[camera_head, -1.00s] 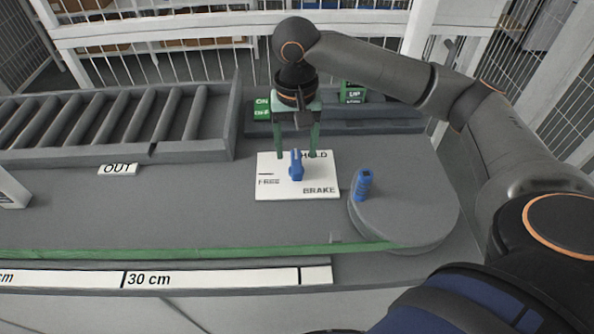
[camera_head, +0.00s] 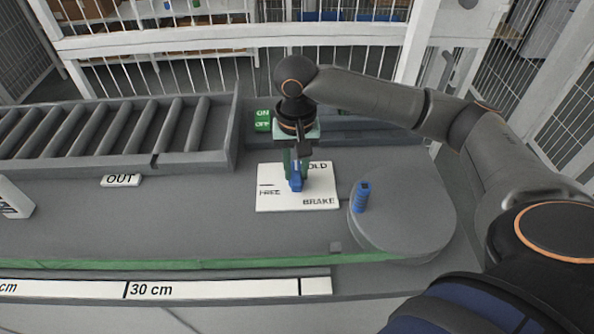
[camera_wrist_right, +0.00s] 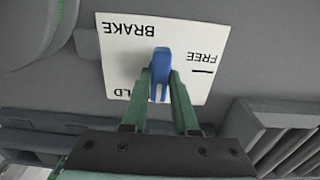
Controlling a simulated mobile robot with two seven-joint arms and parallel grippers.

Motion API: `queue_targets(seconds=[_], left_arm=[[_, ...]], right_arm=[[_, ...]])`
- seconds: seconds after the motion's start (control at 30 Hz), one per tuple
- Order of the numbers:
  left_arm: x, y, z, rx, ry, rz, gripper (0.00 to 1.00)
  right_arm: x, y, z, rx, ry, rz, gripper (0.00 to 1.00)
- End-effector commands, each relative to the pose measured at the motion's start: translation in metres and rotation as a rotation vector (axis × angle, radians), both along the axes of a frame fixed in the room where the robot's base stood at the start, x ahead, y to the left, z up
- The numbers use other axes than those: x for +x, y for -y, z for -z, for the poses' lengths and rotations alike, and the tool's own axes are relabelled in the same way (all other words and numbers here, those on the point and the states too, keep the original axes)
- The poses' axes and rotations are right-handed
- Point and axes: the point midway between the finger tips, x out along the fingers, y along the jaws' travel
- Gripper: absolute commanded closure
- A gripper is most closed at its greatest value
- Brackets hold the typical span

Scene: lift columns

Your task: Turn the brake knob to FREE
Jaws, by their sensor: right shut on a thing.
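The blue brake knob (camera_head: 296,183) stands on a white plate (camera_head: 270,203) with the words HOLD, FREE and BRAKE and a black mark above FREE. In the right wrist view the knob (camera_wrist_right: 161,62) has its long side running from the BRAKE side toward the HOLD side, not toward the FREE mark. My right gripper (camera_head: 296,176) comes down from behind and is shut on the knob. In the right wrist view its green fingers (camera_wrist_right: 160,82) lie on both sides of the knob. My left gripper is not in view.
A blue upright handle (camera_head: 362,196) stands on a round grey disc (camera_head: 415,225) right of the plate. A green ON/OFF block (camera_head: 263,119) is behind it. Grey rollers (camera_head: 140,127) and an OUT label (camera_head: 121,180) are at left. A 30 cm scale (camera_head: 220,287) runs along the front.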

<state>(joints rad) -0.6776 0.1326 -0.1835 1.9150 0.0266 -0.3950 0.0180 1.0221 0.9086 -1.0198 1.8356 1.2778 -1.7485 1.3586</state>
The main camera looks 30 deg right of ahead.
Motion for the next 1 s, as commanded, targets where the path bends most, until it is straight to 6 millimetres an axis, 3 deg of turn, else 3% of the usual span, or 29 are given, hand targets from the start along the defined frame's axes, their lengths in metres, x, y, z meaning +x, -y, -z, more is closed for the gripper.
queue_targets(seconds=[0.17, 0.57, 1.0], left_arm=[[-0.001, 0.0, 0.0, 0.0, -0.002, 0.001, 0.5], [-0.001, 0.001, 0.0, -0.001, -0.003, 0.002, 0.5], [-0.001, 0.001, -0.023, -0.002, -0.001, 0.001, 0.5]], right_arm=[[0.0, 0.0, 0.0, 0.0, 0.0, 0.0, 1.0], [0.0, 0.0, -0.001, 0.0, 0.0, -0.002, 1.0], [0.0, 0.0, -0.003, 0.0, -0.001, -0.156, 1.0]])
